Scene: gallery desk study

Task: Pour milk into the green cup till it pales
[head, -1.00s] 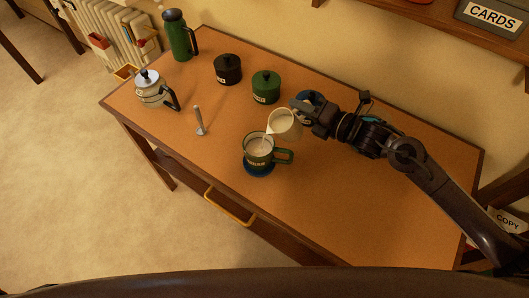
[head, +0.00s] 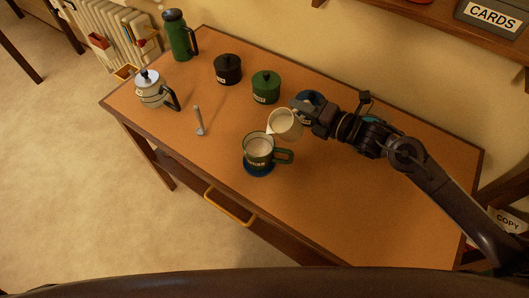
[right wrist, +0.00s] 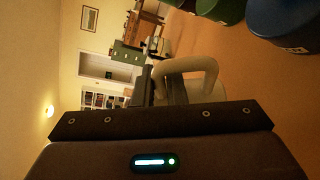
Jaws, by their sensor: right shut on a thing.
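The green cup (head: 257,160) stands upright on a dark blue coaster (head: 259,171) near the front edge of the desk. Its handle points right. The liquid inside (head: 261,147) looks pale, beige-white. A cream milk jug (head: 284,125) is held above and to the right of the cup, tilted toward it. White milk shows in the jug's mouth, and no clear stream falls from its lip now. My right gripper (head: 305,116) is shut on the jug. In the right wrist view the jug's handle (right wrist: 190,70) shows at the jaws. My left gripper is not in view.
A green canister (head: 266,88), a black canister (head: 228,70), and a blue one (head: 309,98) partly behind my gripper stand along the back. The desk's right side (head: 370,200) is clear.

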